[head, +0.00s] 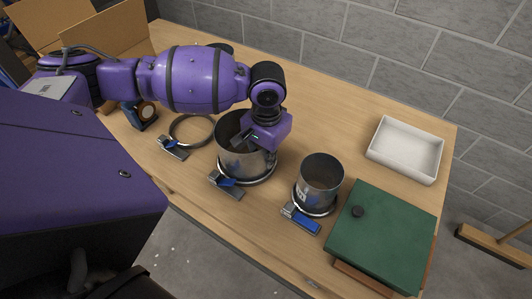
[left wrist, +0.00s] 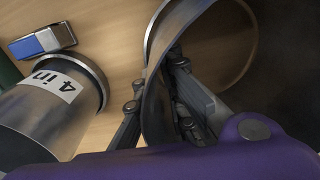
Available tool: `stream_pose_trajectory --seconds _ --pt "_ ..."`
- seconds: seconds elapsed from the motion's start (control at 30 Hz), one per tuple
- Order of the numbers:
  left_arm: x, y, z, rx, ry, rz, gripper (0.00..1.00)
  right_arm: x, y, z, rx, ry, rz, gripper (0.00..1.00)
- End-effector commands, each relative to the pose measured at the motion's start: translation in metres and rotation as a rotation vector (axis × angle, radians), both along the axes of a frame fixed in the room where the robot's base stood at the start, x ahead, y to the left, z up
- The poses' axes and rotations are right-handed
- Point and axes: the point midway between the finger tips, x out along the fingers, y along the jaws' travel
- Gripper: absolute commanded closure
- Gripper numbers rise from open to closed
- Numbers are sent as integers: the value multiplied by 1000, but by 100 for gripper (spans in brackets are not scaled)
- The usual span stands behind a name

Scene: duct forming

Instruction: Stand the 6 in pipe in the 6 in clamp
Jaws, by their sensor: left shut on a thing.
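The larger steel pipe (head: 232,158), which I take as the 6 in pipe, stands about upright at the middle of the bench. Its size label is not visible. Its lower end is within the ring of the middle clamp (head: 262,178); I cannot tell if it rests fully on the bench. My left gripper (head: 243,141) is shut on the pipe's upper wall. In the left wrist view my left gripper (left wrist: 158,108) has one finger on each side of the wall of the larger pipe (left wrist: 153,100). My right gripper is not in view.
A 4 in pipe (head: 320,177) stands in the right clamp (head: 304,219); its label shows in the left wrist view. An empty ring clamp (head: 173,149) lies to the left. A green case (head: 385,240) and a white tray (head: 405,150) are at the right.

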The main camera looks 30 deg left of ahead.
Motion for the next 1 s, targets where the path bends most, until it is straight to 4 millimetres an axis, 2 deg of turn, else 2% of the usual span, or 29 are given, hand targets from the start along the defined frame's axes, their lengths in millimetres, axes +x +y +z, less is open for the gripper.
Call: stream_pose_trajectory --seconds 0.43,0.47,0.6,0.87,1.0 --pt "0 0 -3 1 -1 1 100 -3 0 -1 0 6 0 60" --pt "0 0 -3 1 -1 1 86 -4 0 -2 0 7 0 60" --pt "0 0 -3 0 0 1 68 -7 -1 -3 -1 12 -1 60" --pt "0 0 -4 0 1 1 68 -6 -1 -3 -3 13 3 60" --pt "1 0 3 0 -1 0 68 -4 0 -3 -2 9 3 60"
